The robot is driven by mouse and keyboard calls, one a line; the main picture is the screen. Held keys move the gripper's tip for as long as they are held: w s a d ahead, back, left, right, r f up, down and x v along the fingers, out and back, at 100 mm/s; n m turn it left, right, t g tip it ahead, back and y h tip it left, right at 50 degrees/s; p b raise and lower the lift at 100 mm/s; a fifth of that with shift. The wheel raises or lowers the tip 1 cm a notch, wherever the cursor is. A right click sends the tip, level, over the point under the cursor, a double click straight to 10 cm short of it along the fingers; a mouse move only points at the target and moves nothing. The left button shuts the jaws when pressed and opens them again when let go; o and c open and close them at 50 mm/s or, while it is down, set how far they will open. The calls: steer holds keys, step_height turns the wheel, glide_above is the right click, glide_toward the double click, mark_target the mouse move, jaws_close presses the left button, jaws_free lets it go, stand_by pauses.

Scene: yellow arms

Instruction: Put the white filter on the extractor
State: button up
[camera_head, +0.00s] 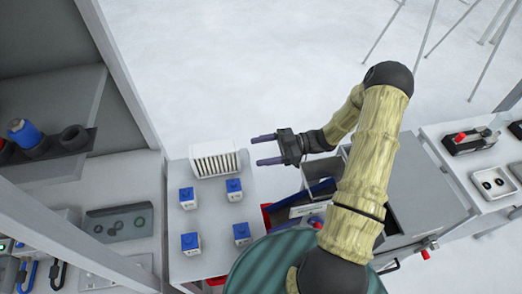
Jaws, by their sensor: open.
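A white box with a row of ribs or slots (216,158), which looks like the white filter, stands at the back of a small light table (212,212). My gripper (257,151) is open and empty just to the right of it, fingers pointing left toward it. A gap shows between the fingertips and the box in the picture; the height difference cannot be told. A grey box-shaped machine (424,192), possibly the extractor, stands to the right, partly hidden behind my yellow arm.
Several small white blocks with blue tops (187,197) stand on the table in front of the ribbed box. A grey shelf unit (55,100) rises at the left. A bench with small parts (493,183) is at the right.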

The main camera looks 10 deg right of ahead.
steer(key=w+d+r+m+t+h, duration=0.2)
steer(key=w+r+m+t+h, duration=0.45)
steer(key=h, duration=0.75)
steer(key=s+r+m+g+h, duration=0.2)
steer(key=s+m, duration=0.3)
steer(key=s, duration=0.4)
steer(key=s+r+m+g+h, duration=0.2)
steer(key=s+m, duration=0.4)
steer(key=s, duration=0.3)
steer(key=shift+a+r, duration=0.25)
steer(key=shift+o, duration=0.4)
steer(key=shift+s+g, duration=0.1)
steer(key=shift+g, duration=0.15)
